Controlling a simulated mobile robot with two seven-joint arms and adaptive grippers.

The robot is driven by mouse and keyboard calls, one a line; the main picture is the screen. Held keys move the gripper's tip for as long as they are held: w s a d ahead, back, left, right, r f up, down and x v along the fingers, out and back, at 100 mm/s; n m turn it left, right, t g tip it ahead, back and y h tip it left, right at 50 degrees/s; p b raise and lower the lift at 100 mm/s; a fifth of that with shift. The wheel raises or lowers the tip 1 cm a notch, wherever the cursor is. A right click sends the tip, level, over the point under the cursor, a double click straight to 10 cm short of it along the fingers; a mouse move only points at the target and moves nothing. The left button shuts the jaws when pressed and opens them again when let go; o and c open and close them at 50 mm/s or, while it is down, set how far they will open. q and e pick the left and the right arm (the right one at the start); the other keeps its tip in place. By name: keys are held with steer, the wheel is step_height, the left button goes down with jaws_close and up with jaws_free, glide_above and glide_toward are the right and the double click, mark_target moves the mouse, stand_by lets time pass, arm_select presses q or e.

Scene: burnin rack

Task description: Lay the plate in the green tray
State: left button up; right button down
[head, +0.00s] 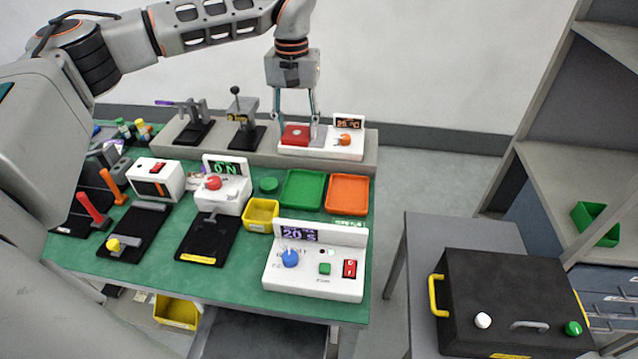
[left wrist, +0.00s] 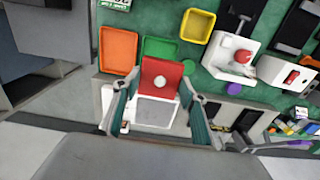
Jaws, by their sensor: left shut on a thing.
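The plate (head: 295,138) is red with a pale round spot, at the white unit at the back of the bench. My left gripper (head: 297,121) points down and is shut on it. In the left wrist view the plate (left wrist: 170,83) sits between the two fingers, beside a grey square surface. I cannot tell whether it still touches the white unit. The green tray (head: 304,203) lies flat on the bench in front of that unit and looks empty; it shows in the left wrist view beyond the plate (left wrist: 155,45). My right gripper is not in view.
An orange tray (head: 347,194) is right of the green one, a yellow bin (head: 261,216) front left. A small green round piece (head: 268,185) is left of the green tray. A white timer box (head: 315,275) stands in front. The white unit (head: 345,153) sits on a raised ledge.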

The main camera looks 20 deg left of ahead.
mark_target(301, 198)
arm_select(q)
steer(key=shift+w, duration=0.1)
step_height(301, 198, down, 20)
steer(key=shift+r, duration=0.1)
stand_by(0.4)
steer(key=shift+b, duration=0.3)
steer(key=o, duration=0.8)
steer(key=shift+f, duration=0.2)
step_height(301, 198, up, 12)
steer(key=shift+r, duration=0.2)
